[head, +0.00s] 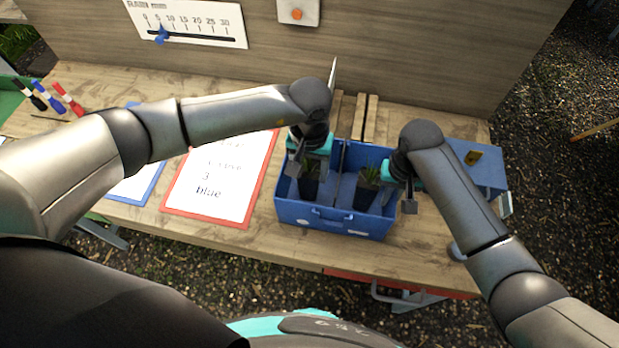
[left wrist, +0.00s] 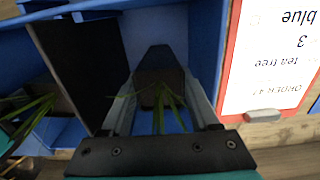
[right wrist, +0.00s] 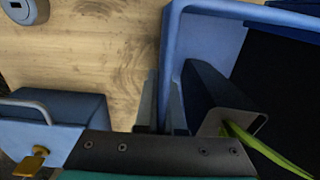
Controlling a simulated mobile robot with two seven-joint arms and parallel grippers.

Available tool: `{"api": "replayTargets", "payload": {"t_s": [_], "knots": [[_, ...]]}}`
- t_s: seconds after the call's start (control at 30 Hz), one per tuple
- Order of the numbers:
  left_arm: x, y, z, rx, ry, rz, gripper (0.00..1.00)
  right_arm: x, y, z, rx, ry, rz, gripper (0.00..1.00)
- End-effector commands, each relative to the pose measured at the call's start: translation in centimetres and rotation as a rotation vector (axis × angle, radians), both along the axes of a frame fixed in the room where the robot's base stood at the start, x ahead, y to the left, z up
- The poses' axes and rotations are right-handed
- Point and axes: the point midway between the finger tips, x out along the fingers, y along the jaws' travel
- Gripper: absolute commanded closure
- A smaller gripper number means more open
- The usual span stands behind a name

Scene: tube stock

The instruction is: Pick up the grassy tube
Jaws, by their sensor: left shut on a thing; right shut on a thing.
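A blue crate (head: 350,222) on the bench has two compartments. A dark tube with thin grassy leaves (head: 308,188) stands in the left one, and another dark leafy tube (head: 364,197) stands in the right one. My left gripper (head: 308,165) reaches down into the left compartment. In the left wrist view its fingers are on both sides of the grassy tube (left wrist: 158,72) and shut on it. My right gripper (head: 408,190) is at the crate's right side. In the right wrist view its fingers pinch the crate's side wall (right wrist: 172,50), beside the right tube (right wrist: 212,100).
A red-framed order sheet (head: 222,180) and a blue-framed sheet (head: 140,183) lie left of the crate. A blue box with a yellow latch (head: 473,158) is to the right. A wooden panel (head: 400,50) rises behind the bench.

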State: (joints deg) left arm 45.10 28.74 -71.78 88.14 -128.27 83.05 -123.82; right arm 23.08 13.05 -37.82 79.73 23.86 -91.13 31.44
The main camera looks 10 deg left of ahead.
Motion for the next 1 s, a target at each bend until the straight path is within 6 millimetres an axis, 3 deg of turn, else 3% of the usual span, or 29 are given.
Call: {"api": "replayTargets", "payload": {"t_s": [0.37,0.47,0.8,1.0], "knots": [[0.1,0.0,0.5,-0.001,-0.003,0.0,1.0,0.1,0.1,0.1,0.002,-0.002,0.0,1.0],[0.2,0.0,1.7,-0.002,-0.005,-0.002,1.0,0.1,0.1,0.1,0.002,-0.002,0.0,1.0],[0.1,0.0,8.2,-0.001,-0.006,-0.001,1.0,0.1,0.1,0.1,0.002,-0.002,0.0,1.0],[0.0,0.0,9.9,-0.001,-0.002,0.0,1.0,0.1,0.1,0.1,0.002,-0.002,0.0,1.0]]}}
